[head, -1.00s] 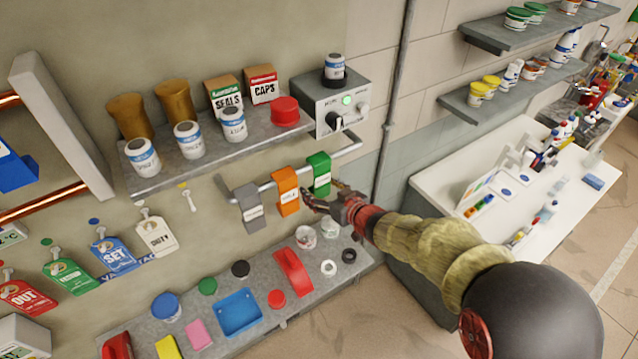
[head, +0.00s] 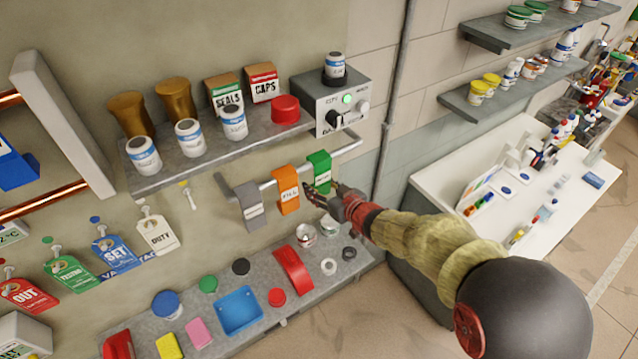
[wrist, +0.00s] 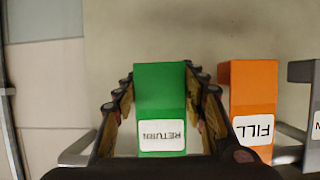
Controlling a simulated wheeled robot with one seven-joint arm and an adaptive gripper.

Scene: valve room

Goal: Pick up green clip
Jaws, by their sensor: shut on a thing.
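The green clip (head: 319,172) hangs on the grey rail (head: 345,150) below the upper shelf, at the right of the row of clips. In the wrist view the green clip (wrist: 160,100) carries a white label reading RETURN, upside down. My gripper (head: 322,192) reaches it from the lower right. In the wrist view the fingers of my gripper (wrist: 160,112) lie along both sides of the clip, shut on it. The clip still sits at the rail. The lower fingertip contact is partly hidden.
An orange clip (head: 286,190), labelled FILL in the wrist view (wrist: 252,100), hangs close beside the green one. A grey clip (head: 250,207) hangs farther left. A control box (head: 335,100) stands above the rail. A lower shelf (head: 260,262) holds caps and a blue tray.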

